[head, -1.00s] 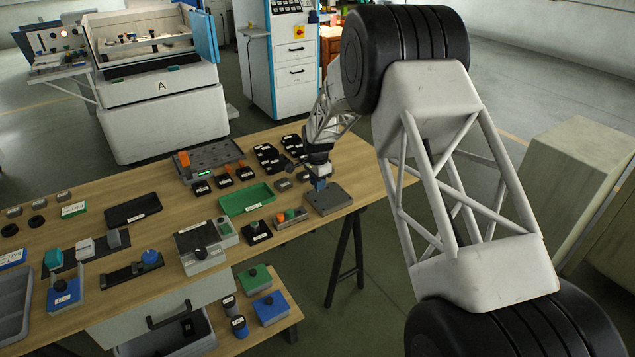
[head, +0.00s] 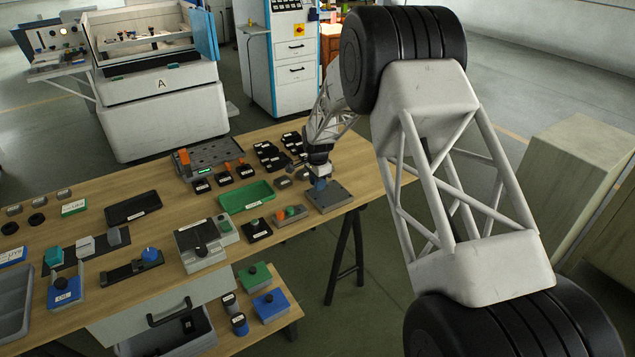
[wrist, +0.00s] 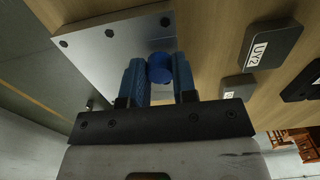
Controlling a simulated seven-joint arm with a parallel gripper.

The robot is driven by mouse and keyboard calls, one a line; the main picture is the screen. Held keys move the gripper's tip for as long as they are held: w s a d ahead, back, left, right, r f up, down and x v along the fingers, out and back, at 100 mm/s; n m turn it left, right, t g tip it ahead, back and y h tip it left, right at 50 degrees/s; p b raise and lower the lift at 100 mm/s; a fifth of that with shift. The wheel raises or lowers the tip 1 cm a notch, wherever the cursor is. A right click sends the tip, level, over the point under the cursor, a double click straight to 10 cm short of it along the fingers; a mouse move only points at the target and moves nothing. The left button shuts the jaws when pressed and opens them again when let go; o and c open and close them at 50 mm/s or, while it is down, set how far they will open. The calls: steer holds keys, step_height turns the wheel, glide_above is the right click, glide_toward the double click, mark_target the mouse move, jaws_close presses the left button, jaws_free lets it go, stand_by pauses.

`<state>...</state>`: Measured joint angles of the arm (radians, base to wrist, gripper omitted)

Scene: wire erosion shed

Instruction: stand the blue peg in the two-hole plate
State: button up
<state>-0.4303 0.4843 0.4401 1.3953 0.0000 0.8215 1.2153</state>
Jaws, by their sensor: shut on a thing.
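The two-hole plate (head: 337,196) is a flat grey block at the table's right end. It fills the upper left of the wrist view (wrist: 105,55), with several small dark round marks near its corners and edges. My gripper (wrist: 159,72), with two blue fingers, is shut on the blue peg (wrist: 160,66), whose round end shows between the fingertips. In the head view my gripper (head: 319,181) is over the left part of the plate. The peg's lower end and any hole under it are hidden, so I cannot tell whether it is in a hole.
A small block with orange and green pieces (head: 290,214) stands left of the plate, with a green tray (head: 246,196) beyond. The table's edge is close to the plate.

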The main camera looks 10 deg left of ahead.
steer(key=shift+f, duration=0.25)
steer(key=o, duration=1)
steer(key=shift+r, duration=0.15)
steer(key=shift+r, duration=3.35)
